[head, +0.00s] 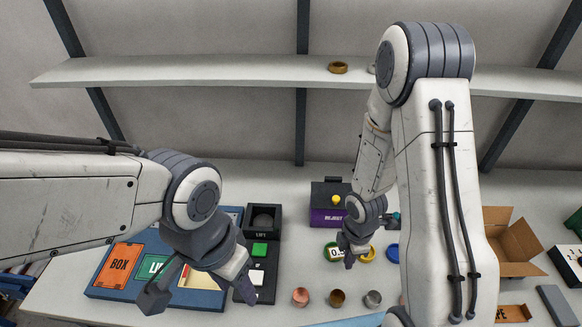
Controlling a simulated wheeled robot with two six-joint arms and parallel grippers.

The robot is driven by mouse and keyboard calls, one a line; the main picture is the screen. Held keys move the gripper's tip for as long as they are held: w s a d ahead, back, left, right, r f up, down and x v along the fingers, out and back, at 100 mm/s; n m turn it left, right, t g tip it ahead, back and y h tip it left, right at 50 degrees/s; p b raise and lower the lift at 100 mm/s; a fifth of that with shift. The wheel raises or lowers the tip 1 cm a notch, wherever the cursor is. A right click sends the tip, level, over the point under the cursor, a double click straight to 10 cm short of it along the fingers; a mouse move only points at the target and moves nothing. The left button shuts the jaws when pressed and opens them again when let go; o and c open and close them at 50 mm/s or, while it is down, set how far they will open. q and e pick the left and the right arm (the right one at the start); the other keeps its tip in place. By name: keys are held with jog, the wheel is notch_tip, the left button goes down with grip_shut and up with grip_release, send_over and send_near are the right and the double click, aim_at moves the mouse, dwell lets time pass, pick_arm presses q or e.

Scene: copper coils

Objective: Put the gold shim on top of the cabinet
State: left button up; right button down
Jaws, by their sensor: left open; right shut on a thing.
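My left gripper (200,293) is open and empty, above the blue board and the button panel. My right gripper (350,259) is small and far off, over the table by the purple box. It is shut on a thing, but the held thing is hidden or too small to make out. A gold ring (338,67) lies on the high wall shelf. A dark gold-brown disc (337,298) stands on the table between two other metal pieces. I cannot tell which piece is the gold shim. No cabinet is clearly recognisable.
The purple REJECT box (326,214) stands behind my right gripper. Green (332,254), yellow (369,256) and blue (392,253) rings lie near it. A copper piece (300,297) and a grey one (372,299) stand in front. An open cardboard box (515,245) is at right. The shelf (200,72) is mostly bare.

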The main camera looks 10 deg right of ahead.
aim_at(336, 249)
jog(key=shift+w+f+m, duration=0.2)
jog(key=shift+f+m, duration=0.1)
jog(key=shift+m, duration=0.2)
jog(key=w+f+m+b, duration=0.1)
jog(key=m+b, duration=0.1)
jog(key=m, duration=0.2)
jog(key=w+a+f+m+b, duration=0.1)
jog(key=w+m+b, duration=0.1)
jog(key=m, duration=0.3)
jog(key=w+f+m+b, duration=0.1)
jog(key=m, duration=0.3)
jog(key=shift+w+a+f+m+b, duration=0.25)
jog(key=shift+w+f+m+b, duration=0.05)
jog(key=shift+w+f+b, duration=0.1)
jog(key=m, duration=0.2)
jog(key=shift+w+a+f+m+b, duration=0.15)
jog(key=shift+w+a+m+b, duration=0.15)
jog(key=shift+w+b, duration=0.05)
jog(key=shift+w+a+m, duration=0.1)
jog(key=shift+m, duration=0.3)
